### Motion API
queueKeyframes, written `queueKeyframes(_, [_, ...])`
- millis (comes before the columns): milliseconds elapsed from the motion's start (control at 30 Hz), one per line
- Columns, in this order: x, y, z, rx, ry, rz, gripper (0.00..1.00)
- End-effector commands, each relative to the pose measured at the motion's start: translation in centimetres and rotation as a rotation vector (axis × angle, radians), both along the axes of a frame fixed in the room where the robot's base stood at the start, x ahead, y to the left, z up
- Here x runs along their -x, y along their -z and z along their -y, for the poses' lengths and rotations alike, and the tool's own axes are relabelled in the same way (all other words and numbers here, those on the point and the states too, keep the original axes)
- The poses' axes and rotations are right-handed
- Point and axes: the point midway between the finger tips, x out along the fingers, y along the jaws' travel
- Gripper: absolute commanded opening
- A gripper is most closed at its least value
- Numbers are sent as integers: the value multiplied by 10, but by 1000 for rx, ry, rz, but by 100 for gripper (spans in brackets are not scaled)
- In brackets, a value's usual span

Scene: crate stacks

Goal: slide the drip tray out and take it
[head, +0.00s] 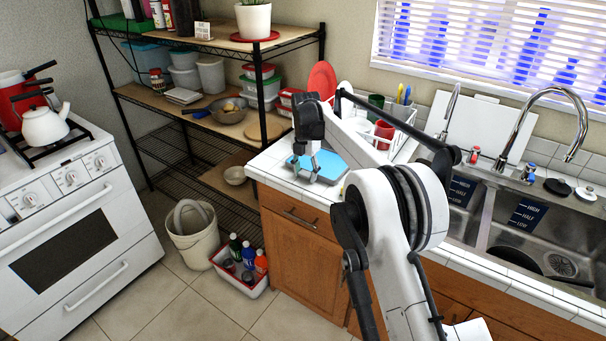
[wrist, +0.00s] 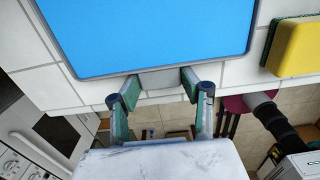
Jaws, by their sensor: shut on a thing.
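The drip tray (head: 332,163) is a flat blue panel with a grey rim on the white tiled counter, close to the counter's left corner. In the wrist view, the tray (wrist: 150,35) fills the top, with a short grey tab on its near edge. My gripper (head: 312,179) reaches down at the tray's near-left part. In the wrist view, the two fingers of my gripper (wrist: 157,88) are on either side of the tab, shut on it. My arm hides part of the counter in the head view.
A white dish rack (head: 400,137) with cups stands behind the tray. A yellow and green sponge (wrist: 297,47) lies right of the tray in the wrist view. The sink (head: 535,235) is to the right. A bucket (head: 190,232) and a bottle bin (head: 240,275) stand on the floor.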

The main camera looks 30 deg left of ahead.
Motion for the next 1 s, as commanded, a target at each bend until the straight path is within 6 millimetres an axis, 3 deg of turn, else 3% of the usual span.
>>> queueKeyframes(333, [-1, 0, 1, 0, 1, 0, 9])
queueKeyframes(367, [-1, 0, 1, 0, 1, 0, 40])
queueKeyframes(533, [-1, 0, 0, 0, 1, 0, 61])
queueKeyframes(833, [-1, -3, 0, 0, 1, 0, 61])
queueKeyframes(1000, [-1, -21, 0, 0, 1, 0, 61])
